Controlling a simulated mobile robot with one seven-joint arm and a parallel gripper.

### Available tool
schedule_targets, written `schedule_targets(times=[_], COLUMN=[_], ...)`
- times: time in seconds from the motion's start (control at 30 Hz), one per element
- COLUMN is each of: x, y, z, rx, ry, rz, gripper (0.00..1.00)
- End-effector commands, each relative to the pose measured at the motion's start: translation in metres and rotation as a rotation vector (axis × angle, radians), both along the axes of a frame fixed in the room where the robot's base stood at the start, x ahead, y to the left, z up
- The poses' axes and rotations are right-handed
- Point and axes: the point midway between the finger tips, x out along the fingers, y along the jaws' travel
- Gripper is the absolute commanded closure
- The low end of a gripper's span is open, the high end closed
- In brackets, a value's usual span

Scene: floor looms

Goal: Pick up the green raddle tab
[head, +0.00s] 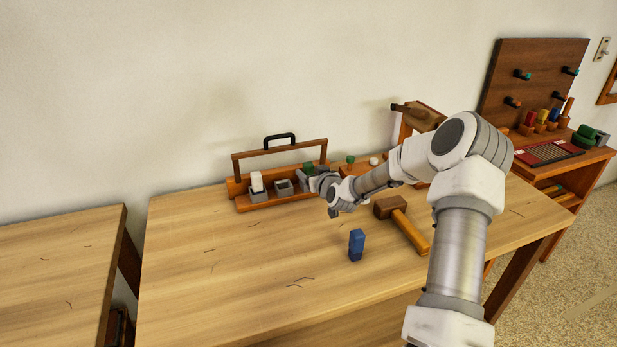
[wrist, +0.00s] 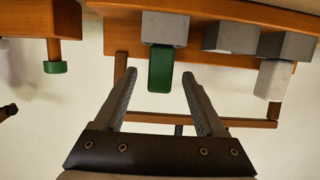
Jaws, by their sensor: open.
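The green raddle tab (wrist: 160,70) stands in a grey holder (wrist: 165,29) of the wooden caddy; the wrist view shows it upside down. In the head view the tab (head: 308,167) shows as a small green top beside my gripper. My gripper (wrist: 158,76) is open and empty, with one fingertip on either side of the tab's end. I see gaps between both fingers and the tab in the wrist view. In the head view my gripper (head: 308,180) is at the caddy's right end, and my arm hides part of it.
The caddy (head: 240,189) also holds a white block (head: 257,181) and an empty grey holder (head: 284,188). A blue block (head: 356,245) and a mallet (head: 404,224) stand and lie in front. A green-topped peg (head: 351,160) is behind. The table's left part (head: 190,260) is clear.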

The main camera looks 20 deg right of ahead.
Motion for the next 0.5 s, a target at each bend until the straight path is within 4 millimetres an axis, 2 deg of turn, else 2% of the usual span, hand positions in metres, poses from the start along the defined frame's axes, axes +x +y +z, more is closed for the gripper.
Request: schedule_targets(times=[0.2, 0.5], x=[0.022, 0.025], y=[0.001, 0.0], z=[-0.008, -0.008], rx=[0.001, 0.0], ry=[0.0, 0.0], rz=[0.001, 0.001], gripper=[0.28, 0.28])
